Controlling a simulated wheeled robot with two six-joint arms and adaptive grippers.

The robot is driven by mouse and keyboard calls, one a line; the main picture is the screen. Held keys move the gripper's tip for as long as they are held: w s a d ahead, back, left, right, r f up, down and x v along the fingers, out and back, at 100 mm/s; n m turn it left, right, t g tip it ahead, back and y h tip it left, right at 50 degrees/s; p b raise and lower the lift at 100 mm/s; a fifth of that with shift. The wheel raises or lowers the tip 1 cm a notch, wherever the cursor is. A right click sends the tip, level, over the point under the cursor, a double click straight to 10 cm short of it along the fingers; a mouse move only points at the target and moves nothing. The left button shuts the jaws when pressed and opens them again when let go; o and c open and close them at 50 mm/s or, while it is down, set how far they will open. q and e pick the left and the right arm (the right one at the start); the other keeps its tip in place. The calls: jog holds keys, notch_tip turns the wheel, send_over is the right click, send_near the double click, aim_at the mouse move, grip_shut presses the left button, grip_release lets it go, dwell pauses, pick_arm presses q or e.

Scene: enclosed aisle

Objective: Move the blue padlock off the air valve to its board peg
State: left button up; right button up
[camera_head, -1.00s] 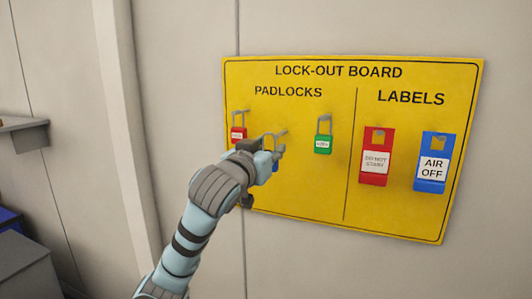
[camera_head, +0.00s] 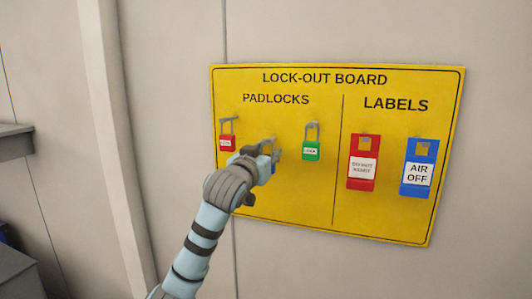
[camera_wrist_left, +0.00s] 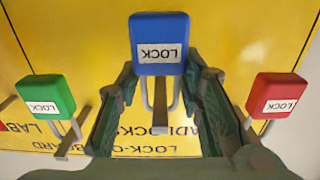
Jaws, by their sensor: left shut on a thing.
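The blue padlock (camera_wrist_left: 158,48) shows in the left wrist view, its label upside down, between the fingers of my left gripper (camera_wrist_left: 158,108). The gripper is shut on it. A grey peg (camera_wrist_left: 160,122) shows between the legs of its shackle; I cannot tell whether the shackle bears on the peg. In the head view, my left gripper (camera_head: 266,160) is at the yellow lock-out board (camera_head: 296,208), under PADLOCKS. It hides most of the blue padlock (camera_head: 276,156). The air valve and my right gripper are not in view.
A red padlock (camera_head: 228,143) hangs left of my gripper and a green padlock (camera_head: 311,151) hangs right of it, both close by. A red label (camera_head: 363,180) and a blue AIR OFF label (camera_head: 418,189) hang further right. A grey shelf (camera_head: 14,143) is at far left.

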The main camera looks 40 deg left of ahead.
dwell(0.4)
pick_arm(q)
jog(key=o, duration=1.3)
